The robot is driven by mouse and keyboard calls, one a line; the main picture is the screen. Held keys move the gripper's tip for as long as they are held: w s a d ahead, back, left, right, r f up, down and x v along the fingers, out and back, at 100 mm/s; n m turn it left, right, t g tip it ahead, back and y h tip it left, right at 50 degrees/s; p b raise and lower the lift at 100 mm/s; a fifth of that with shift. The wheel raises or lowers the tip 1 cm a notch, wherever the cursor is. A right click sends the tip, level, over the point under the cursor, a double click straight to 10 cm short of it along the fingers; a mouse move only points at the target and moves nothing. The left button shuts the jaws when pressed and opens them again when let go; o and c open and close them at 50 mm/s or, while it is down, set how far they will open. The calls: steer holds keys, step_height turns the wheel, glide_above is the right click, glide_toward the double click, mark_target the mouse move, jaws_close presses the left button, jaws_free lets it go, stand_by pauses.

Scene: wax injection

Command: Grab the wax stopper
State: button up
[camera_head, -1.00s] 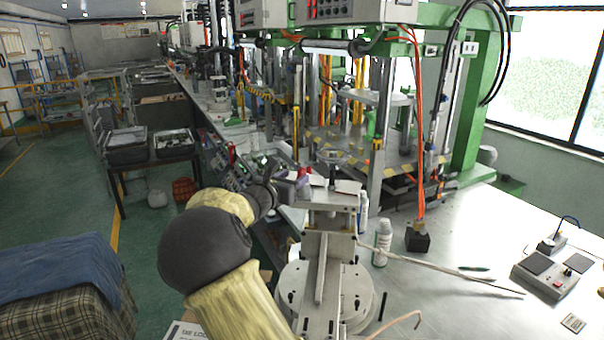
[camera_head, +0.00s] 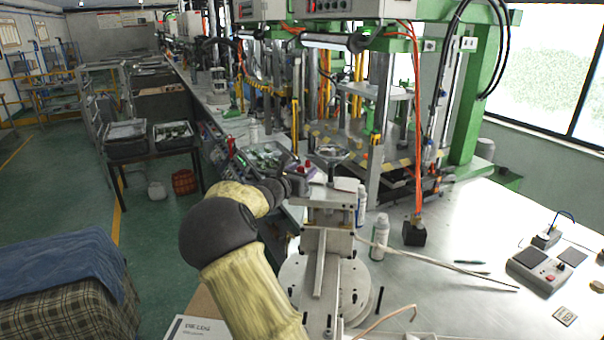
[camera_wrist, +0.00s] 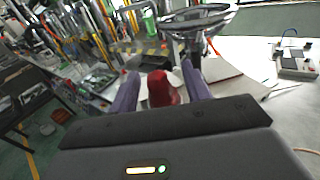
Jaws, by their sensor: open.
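A dark red piece, seemingly the wax stopper (camera_wrist: 160,90), shows in the wrist view between the two purple fingers of my gripper (camera_wrist: 159,72). The fingers stand apart, with visible gaps on both sides of the red piece. In the head view my gripper (camera_head: 301,175) is at the top of a grey metal fixture (camera_head: 328,210). There the red piece is too small and too covered by the gripper to make out clearly.
A white bottle (camera_head: 380,238) and a black block (camera_head: 414,233) stand right of the fixture. A thin rod (camera_head: 440,262) lies on the metal table (camera_head: 455,225). A grey control box (camera_head: 540,269) is at the right. Green-framed machines (camera_head: 465,110) rise behind.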

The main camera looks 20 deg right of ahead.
steer(key=shift+w+a, duration=0.1)
steer(key=shift+w, duration=0.05)
steer(key=c, duration=1)
steer(key=shift+r, duration=0.45)
steer(key=shift+r+p, duration=1.25)
steer(key=shift+r, duration=12.3)
